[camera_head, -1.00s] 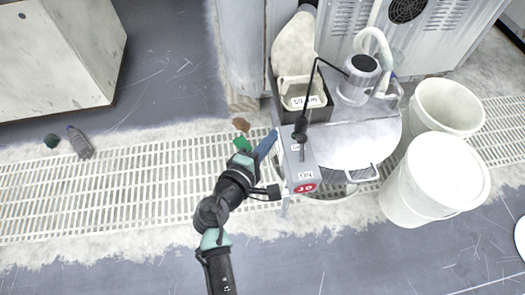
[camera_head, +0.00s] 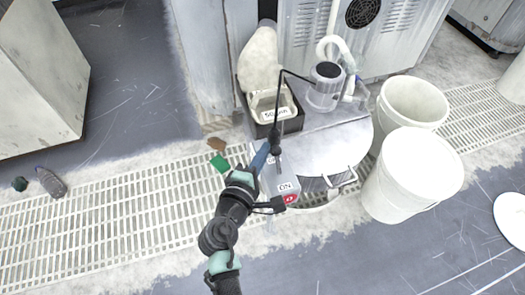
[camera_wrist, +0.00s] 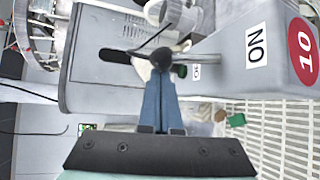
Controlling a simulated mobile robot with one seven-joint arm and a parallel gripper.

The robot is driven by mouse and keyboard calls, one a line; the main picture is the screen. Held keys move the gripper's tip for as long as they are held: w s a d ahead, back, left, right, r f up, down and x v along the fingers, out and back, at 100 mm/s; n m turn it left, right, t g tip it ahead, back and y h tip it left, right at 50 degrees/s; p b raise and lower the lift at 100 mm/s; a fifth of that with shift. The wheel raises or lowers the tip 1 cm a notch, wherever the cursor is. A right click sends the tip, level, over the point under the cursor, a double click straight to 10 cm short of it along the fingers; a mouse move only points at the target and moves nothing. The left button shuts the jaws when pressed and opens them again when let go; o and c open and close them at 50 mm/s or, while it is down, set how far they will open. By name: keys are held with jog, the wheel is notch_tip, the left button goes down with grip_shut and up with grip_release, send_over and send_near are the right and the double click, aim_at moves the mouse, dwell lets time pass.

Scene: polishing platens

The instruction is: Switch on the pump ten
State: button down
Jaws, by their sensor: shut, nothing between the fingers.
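The pump ten control is a grey box (camera_head: 278,176) at the front left of a round-topped pump unit (camera_head: 325,148). It carries an ON label (camera_head: 287,187) and a red round label with 10, clear in the wrist view (camera_wrist: 303,51). A metal lever (camera_wrist: 203,59) with a dark end stands out from the box's face; the black part also shows in the head view (camera_head: 274,137). My gripper (camera_head: 265,149) is shut and empty, its blue fingers (camera_wrist: 159,80) beside the lever's dark end. I cannot tell whether they touch it.
White buckets (camera_head: 413,175) stand right of the pump unit. A black tray with a white labelled container (camera_head: 272,104) sits behind the box. A green scrap (camera_head: 219,164) and a brown scrap (camera_head: 217,144) lie by the floor grating (camera_head: 120,205). Floor at the front is free.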

jog(key=shift+s+f+b, duration=0.1)
jog(key=shift+f+b, duration=0.05)
jog(key=shift+b, duration=0.4)
jog(key=shift+t+b, duration=0.3)
jog(key=shift+b, duration=0.15)
